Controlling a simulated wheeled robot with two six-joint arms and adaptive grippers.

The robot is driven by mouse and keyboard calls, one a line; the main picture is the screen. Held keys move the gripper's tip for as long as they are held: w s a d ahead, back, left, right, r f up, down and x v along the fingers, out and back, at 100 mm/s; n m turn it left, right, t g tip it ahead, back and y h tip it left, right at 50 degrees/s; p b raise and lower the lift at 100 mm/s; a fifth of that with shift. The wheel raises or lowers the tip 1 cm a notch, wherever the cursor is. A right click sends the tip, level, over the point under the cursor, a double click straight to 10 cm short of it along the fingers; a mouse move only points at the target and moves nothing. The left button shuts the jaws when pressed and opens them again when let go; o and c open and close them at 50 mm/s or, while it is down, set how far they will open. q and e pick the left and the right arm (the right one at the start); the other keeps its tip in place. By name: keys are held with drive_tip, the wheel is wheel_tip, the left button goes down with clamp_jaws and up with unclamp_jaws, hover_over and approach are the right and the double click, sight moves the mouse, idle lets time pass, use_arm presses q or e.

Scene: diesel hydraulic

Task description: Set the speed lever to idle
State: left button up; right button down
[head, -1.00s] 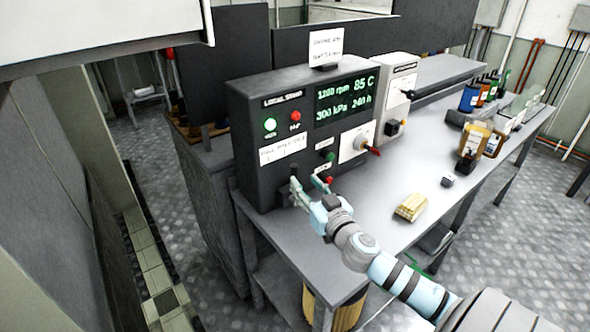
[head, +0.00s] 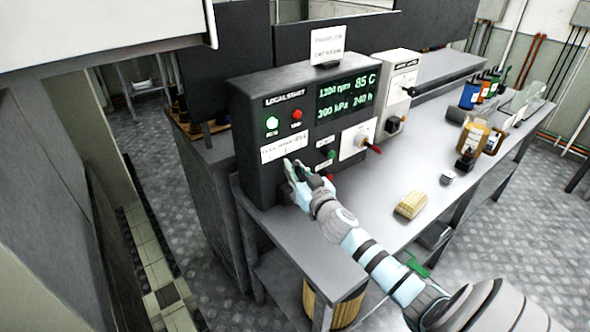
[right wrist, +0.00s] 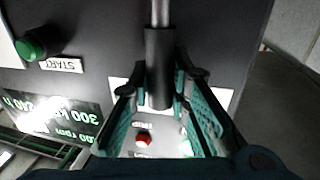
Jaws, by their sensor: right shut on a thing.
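The speed lever (right wrist: 160,65) has a black cylindrical grip on a metal rod. In the right wrist view it stands between the fingers of my right gripper (right wrist: 165,85), which is shut on it. In the head view, my right gripper (head: 293,170) is at the lower left of the dark control panel (head: 250,100), just under a white label plate (head: 284,148) with small lettering. There the gripper mostly hides the lever. The panel's display (head: 345,97) shows green figures for rpm, temperature, pressure and hours. My left gripper is not in view.
The green button (head: 272,123) and red button (head: 296,114) are above the label plate. A red-handled switch (head: 368,145) is to the right. A yellow block (head: 411,204) and several bottles stand on the bench. The bench's front part is mostly clear.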

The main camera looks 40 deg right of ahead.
drive_tip(key=shift+d, duration=0.2)
drive_tip(key=shift+d+f+m+g, duration=0.2)
drive_tip(key=shift+d+m+g, duration=0.1)
drive_tip(key=shift+d+m, duration=1.05)
drive_tip(key=shift+d+f+m, duration=0.2)
drive_tip(key=shift+d+m, duration=0.5)
drive_tip(key=shift+m, duration=0.25)
drive_tip(key=shift+d+f+m+g+y+p, duration=0.3)
drive_tip(key=shift+d+f+m+y+p, duration=0.1)
drive_tip(key=shift+d+m+p, duration=0.1)
drive_tip(key=c, duration=1.5)
unclamp_jaws()
drive_tip(key=shift+s, duration=0.1)
